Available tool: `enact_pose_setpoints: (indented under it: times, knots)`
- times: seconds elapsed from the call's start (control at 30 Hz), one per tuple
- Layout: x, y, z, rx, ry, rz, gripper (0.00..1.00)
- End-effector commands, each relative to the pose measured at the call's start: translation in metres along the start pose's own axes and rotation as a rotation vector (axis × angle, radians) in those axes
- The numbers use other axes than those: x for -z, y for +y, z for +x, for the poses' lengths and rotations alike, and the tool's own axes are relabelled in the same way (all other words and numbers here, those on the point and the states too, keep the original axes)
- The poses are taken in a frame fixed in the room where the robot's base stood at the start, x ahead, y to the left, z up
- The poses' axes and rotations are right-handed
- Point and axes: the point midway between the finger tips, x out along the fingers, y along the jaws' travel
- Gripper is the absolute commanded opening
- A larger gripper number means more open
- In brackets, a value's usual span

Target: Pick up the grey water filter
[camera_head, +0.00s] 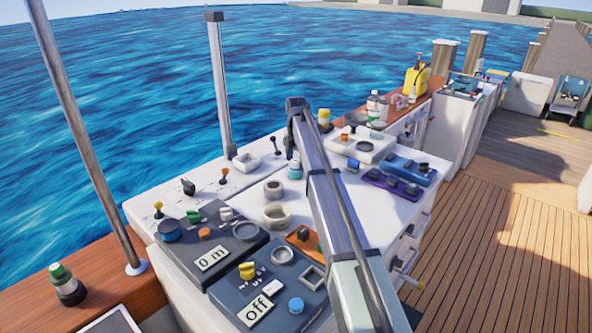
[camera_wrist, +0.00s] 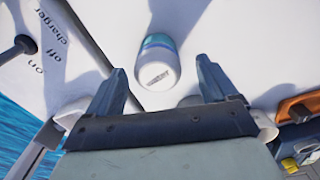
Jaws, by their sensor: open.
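A small pale grey-white canister with a teal band (camera_wrist: 158,62) stands or lies on the white top in the wrist view; it looks like the water filter, though I cannot read its label. My gripper (camera_wrist: 160,76) is open, with one finger on each side of the canister's near end in the picture. I cannot tell how far above the top the fingers are, and no contact shows. In the head view a small white and blue item (camera_head: 294,167) beside my arm may be the same canister. The gripper itself is hidden there.
Off and charger markings (camera_wrist: 52,35) and a dark lever (camera_wrist: 18,46) lie left in the wrist view. An orange panel (camera_wrist: 300,106) lies right. In the head view, dark control panels (camera_head: 205,240), round cups (camera_head: 277,215) and a purple panel (camera_head: 390,186) crowd the white top.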

Motion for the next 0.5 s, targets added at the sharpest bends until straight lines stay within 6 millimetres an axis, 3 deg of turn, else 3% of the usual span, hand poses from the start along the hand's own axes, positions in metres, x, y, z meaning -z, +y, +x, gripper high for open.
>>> enact_pose_setpoints:
  times: [0.3, 0.5]
  knots:
    - [0.001, 0.002, 0.039, 0.001, 0.001, 0.000, 0.86]
    - [0.000, 0.003, 0.045, -0.001, 0.000, 0.000, 0.86]
